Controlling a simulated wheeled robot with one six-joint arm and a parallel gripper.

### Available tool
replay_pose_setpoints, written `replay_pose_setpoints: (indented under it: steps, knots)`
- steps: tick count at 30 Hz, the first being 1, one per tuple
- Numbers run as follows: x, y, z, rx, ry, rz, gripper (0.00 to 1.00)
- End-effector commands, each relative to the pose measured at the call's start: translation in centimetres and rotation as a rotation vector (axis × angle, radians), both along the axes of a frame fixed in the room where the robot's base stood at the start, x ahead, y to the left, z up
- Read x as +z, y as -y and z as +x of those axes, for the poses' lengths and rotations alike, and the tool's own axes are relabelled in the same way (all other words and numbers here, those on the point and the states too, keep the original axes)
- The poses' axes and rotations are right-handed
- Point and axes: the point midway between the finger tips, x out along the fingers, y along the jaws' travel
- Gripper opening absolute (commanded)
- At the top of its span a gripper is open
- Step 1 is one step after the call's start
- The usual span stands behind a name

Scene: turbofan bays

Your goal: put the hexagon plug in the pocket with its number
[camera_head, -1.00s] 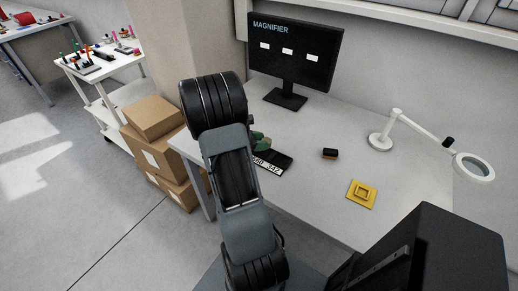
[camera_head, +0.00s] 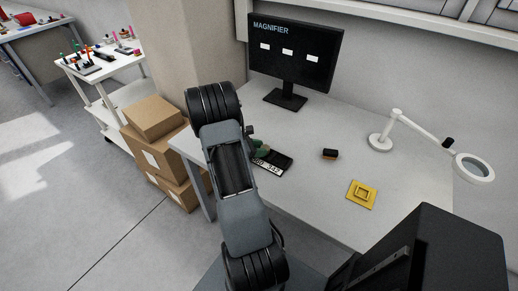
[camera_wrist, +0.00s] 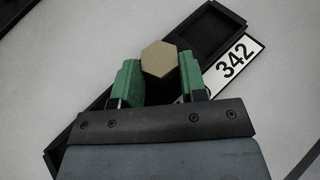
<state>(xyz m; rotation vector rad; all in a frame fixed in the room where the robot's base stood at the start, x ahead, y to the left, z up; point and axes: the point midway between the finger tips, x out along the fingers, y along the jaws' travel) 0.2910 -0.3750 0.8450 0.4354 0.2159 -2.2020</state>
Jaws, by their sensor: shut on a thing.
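The hexagon plug (camera_wrist: 160,59) is tan and six-sided. It sits between the green fingertips of my gripper (camera_wrist: 158,78) in the wrist view, and the gripper is shut on it. The black pocket tray (camera_wrist: 207,31) lies under and beyond the gripper, running diagonally. A white label reading 342 (camera_wrist: 235,60) is on its right side; other labels are hidden by the gripper. Whether the plug is above or inside a pocket I cannot tell. In the head view the tray (camera_head: 284,160) lies at the table's left part, partly behind my arm, and the plug is hidden.
A black and orange block (camera_head: 330,154) and a yellow square plate (camera_head: 361,194) lie to the right on the table. A monitor (camera_head: 292,50) stands behind, and a magnifier lamp (camera_head: 381,140) stands at the right. Cardboard boxes (camera_head: 155,118) stand on the floor at left.

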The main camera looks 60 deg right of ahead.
Motion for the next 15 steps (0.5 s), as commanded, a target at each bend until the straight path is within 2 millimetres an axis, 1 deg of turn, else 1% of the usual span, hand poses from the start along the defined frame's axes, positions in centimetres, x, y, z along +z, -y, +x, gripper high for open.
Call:
replay_pose_setpoints:
  steps: [5, 6, 13, 15]
  knots:
    - [-0.46, 0.01, 0.0, 0.0, -0.001, -0.001, 0.1]
    - [-0.42, 0.0, 0.0, 0.0, 0.0, 0.0, 0.41]
    - [-0.36, 0.02, 0.04, 0.002, 0.001, 0.0, 0.63]
    - [-0.37, 0.02, 0.07, 0.003, 0.002, 0.0, 0.65]
